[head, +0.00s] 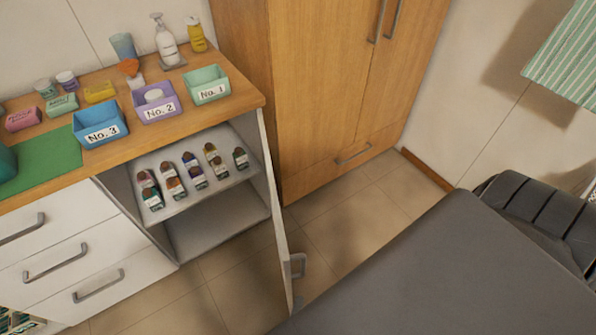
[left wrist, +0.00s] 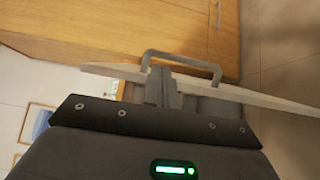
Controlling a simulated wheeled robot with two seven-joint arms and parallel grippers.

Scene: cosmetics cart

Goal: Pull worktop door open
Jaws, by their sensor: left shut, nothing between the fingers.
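The worktop door (head: 270,190) is a thin white panel. It stands swung open on the right side of the cabinet below the wooden worktop (head: 155,72), seen almost edge-on. Its grey bar handle (head: 298,266) is near the free end, and the handle also shows in the left wrist view (left wrist: 182,60). My left gripper (left wrist: 163,88) is shut and empty, its fingers in front of the door edge and close to the handle. I cannot tell if they touch. I cannot make out the left gripper in the head view. My right gripper is in neither view.
The cabinet shelf (head: 215,187) holds several small bottles. White drawers (head: 60,255) are at the left. Labelled boxes stand on the worktop. A wooden wardrobe (head: 310,90) stands behind the door. A large grey padded surface (head: 440,270) fills the lower right. Tiled floor shows between.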

